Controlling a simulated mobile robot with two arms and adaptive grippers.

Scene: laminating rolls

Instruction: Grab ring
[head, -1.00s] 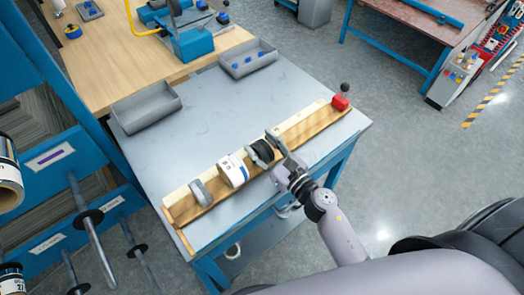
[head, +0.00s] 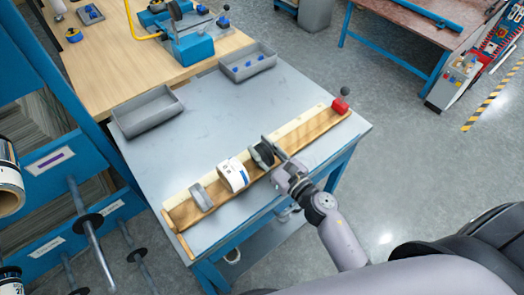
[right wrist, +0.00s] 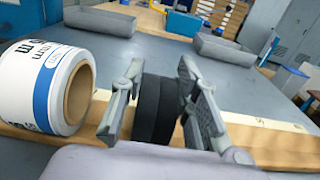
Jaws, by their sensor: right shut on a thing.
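A black ring (right wrist: 155,108) stands upright in the wooden trough (head: 300,132) on the grey table. My right gripper (head: 268,150) is shut on it, with one finger on each flat side in the right wrist view (right wrist: 155,95). The ring also shows in the head view (head: 262,156), partly hidden by the fingers. A white roll with a blue band (head: 233,175) stands just left of it, apart from the finger. A grey ring (head: 201,197) stands further left in the trough. My left gripper is not in view.
A red block with a knob (head: 341,106) sits at the trough's right end. Two grey bins (head: 147,112) (head: 248,66) stand along the table's far edge. The table's middle (head: 205,130) is clear. A blue rack with spindles (head: 85,220) stands at the left.

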